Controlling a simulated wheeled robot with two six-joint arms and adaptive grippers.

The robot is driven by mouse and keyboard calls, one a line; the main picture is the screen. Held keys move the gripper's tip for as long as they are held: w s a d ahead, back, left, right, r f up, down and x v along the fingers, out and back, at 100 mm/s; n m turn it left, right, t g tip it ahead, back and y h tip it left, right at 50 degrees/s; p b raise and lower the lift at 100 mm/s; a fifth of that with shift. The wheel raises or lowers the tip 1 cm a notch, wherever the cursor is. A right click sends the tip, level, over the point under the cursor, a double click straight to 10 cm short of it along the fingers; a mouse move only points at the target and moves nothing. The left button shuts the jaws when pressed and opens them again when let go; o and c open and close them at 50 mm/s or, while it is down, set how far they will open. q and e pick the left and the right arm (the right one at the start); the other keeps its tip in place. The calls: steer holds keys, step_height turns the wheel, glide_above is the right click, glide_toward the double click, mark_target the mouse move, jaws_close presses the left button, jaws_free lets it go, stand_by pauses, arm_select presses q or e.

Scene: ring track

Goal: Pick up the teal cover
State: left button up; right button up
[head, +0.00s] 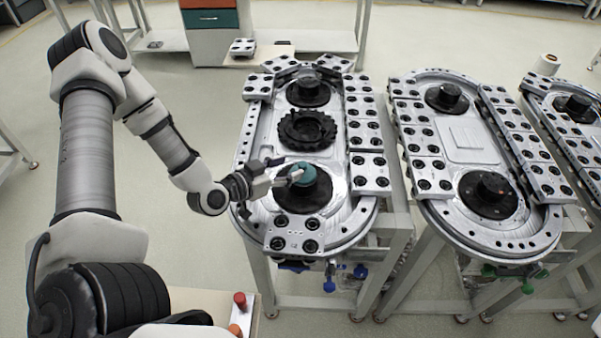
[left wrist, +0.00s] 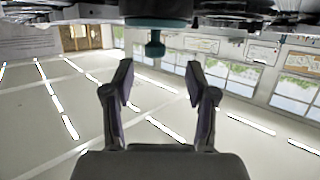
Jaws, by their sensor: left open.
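The teal cover (head: 304,173) sits on the dark near hub (head: 303,190) of the left ring track. My left gripper (head: 285,173) is at its left side, with its fingers open close to the cover and partly overlapping it in the head view. The left wrist view is upside down; there the cover (left wrist: 155,22) is at the top centre with its small knob (left wrist: 155,46) pointing down the picture. The open left fingers (left wrist: 159,82) stand on either side of the knob's line, with nothing between them. My right gripper is not in view.
The left ring track (head: 255,150) carries a black toothed gear (head: 307,129) and a far hub (head: 308,90) behind the cover. Perforated metal blocks (head: 370,172) line its edges. A second track (head: 465,140) stands to the right across a narrow gap.

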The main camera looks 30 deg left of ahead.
mark_target(301, 165)
arm_select(q)
steer(key=shift+w+d, duration=0.2)
steer(key=shift+d, duration=0.15)
steer(key=shift+w+d, duration=0.25)
steer(key=shift+w, duration=0.05)
steer(key=x, duration=0.4)
steer(key=shift+w+a+f, duration=0.1)
steer(key=shift+w+f, duration=0.1)
steer(key=shift+s, duration=0.15)
jaws_close()
